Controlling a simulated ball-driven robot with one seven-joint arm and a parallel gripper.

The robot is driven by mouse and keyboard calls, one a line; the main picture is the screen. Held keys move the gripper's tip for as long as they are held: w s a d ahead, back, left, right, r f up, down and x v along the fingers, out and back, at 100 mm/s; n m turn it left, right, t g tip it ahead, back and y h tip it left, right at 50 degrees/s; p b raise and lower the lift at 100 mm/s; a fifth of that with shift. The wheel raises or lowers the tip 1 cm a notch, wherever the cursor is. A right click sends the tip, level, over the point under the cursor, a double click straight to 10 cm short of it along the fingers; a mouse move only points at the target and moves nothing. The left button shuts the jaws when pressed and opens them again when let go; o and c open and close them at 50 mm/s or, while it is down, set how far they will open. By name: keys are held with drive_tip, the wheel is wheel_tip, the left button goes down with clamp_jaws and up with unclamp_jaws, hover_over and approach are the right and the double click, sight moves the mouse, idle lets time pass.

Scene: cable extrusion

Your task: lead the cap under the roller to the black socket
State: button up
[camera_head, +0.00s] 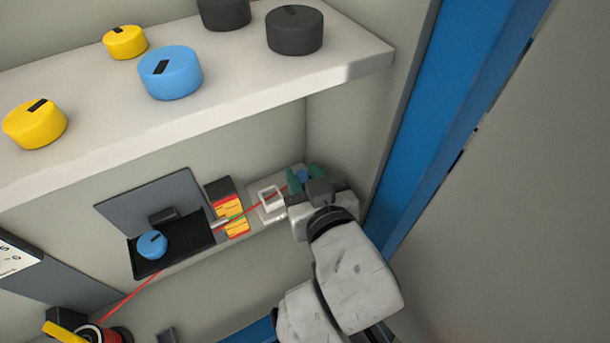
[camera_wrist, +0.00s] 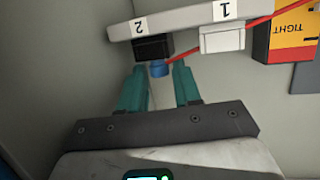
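A small blue cap (camera_wrist: 158,69) sits on the end of a red cable (camera_wrist: 190,56). In the wrist view it is just below the front of the black socket (camera_wrist: 153,48), by the label 2; whether it touches is unclear. My gripper (camera_wrist: 161,72) has its teal fingers apart on either side of the cap, with gaps showing. In the head view the cap (camera_head: 304,176) shows between the fingers of my gripper (camera_head: 305,177). I cannot make out the black socket there. The roller is not clearly identifiable.
A white socket (camera_wrist: 222,38) stands by label 1. The cable passes a yellow and red gauge block (camera_head: 232,214) marked TIGHT. A black tray (camera_head: 190,240) holds a blue knob-like piece (camera_head: 152,245). A shelf (camera_head: 220,98) above bears several round knobs. A blue post (camera_head: 440,130) stands right.

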drive_tip(key=o, duration=0.3)
drive_tip(key=b+v, duration=0.1)
drive_tip(key=v, duration=1)
drive_tip(key=shift+w+a, duration=0.1)
drive_tip(key=o, duration=0.9)
drive_tip(key=shift+r, duration=0.1)
drive_tip(key=shift+p+v, duration=1.75)
drive_tip(key=shift+p, duration=0.3)
